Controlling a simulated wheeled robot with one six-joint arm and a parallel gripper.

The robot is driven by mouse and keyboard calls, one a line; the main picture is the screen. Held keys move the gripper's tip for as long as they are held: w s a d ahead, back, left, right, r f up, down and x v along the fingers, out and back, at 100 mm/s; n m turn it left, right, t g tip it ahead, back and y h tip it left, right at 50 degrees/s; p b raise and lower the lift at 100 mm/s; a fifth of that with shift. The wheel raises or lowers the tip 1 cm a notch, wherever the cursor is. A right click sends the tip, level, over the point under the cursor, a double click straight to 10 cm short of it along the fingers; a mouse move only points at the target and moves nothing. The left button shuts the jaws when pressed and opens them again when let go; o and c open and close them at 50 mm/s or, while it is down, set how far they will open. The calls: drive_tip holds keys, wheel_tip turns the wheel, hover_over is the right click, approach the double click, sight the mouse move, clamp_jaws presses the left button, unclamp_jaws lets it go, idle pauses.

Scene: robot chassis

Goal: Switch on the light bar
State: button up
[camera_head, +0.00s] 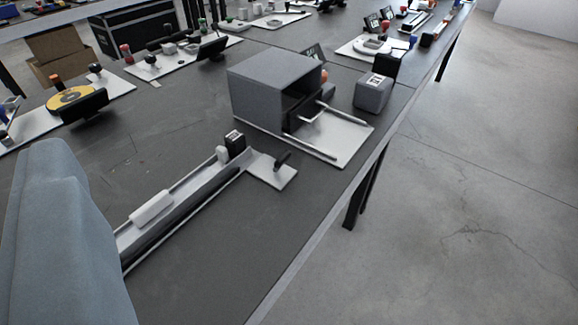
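A long, narrow light-grey fixture, likely the light bar (182,212), lies at a slant on the dark table in the lower left. A dark strip runs along it, and I see no glow. A white block (152,208) sits on its near part. A small black box (235,143) and a pale knob stand at its far end. Beside that end is a white plate (272,177) with a small black lever (283,160), tilted up to the right. My gripper is not in view. The near end of the fixture is partly hidden.
A grey open-fronted box (272,92) on a white base stands just behind the lever plate. A grey cube (373,93) is to its right. Several other devices stand farther back. The table's right edge (315,231) drops to open floor.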

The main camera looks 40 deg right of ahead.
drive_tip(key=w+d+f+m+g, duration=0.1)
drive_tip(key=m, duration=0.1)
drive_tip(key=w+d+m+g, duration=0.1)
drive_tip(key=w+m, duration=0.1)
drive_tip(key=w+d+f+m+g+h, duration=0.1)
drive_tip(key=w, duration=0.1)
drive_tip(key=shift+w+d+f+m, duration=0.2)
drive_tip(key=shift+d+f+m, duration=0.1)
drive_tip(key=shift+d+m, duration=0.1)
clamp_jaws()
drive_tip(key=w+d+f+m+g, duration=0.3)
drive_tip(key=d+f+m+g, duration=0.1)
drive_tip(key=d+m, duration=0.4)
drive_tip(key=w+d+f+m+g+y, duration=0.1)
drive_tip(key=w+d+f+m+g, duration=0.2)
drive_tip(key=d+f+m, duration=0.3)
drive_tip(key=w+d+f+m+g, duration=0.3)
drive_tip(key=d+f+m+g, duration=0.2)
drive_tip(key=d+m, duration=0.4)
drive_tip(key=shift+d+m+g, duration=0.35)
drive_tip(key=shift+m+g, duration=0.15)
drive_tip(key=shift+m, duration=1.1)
